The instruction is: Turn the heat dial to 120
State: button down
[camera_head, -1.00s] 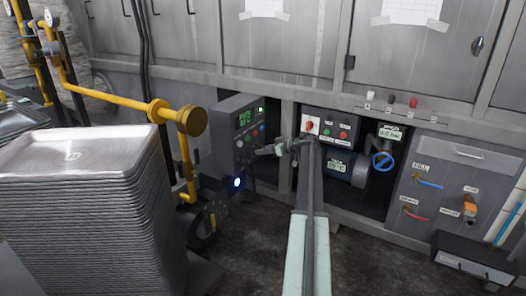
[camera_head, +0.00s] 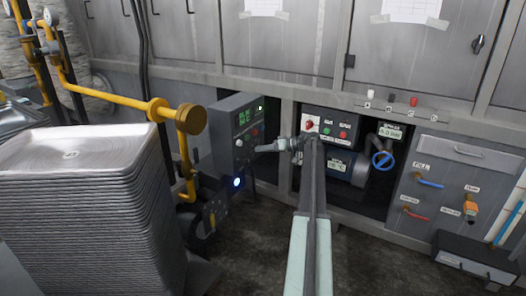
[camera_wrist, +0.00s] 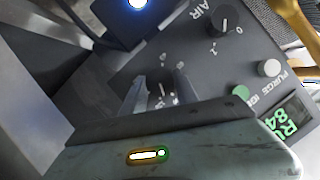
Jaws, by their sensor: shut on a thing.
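The grey control box (camera_head: 232,128) stands left of the middle in the head view, facing right. My gripper (camera_wrist: 160,92) is at its front panel and also shows in the head view (camera_head: 258,149). In the wrist view its two fingers are shut on a small knob, the heat dial (camera_wrist: 163,97), which is mostly hidden between them. Its scale marks are too small and covered to read. The box's green display (camera_wrist: 287,122) shows letters starting "RU" and the number 84. It is too small to read surely in the head view (camera_head: 243,117).
An AIR dial (camera_wrist: 223,20), a pale knob by PURGE (camera_wrist: 270,68) and a green button (camera_wrist: 241,92) sit on the same panel. A tall tray stack (camera_head: 80,210) and yellow pipe (camera_head: 110,97) stand left. A pump (camera_head: 345,168) sits right in a recess.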

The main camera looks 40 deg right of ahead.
jog(key=c, duration=0.9)
grip_release()
jog(key=shift+c, duration=0.2)
jog(key=shift+s, duration=0.1)
jog(key=p+v, duration=0.2)
jog(key=v, duration=0.5)
jog(key=shift+s+p, duration=0.3)
jog(key=shift+d, duration=0.1)
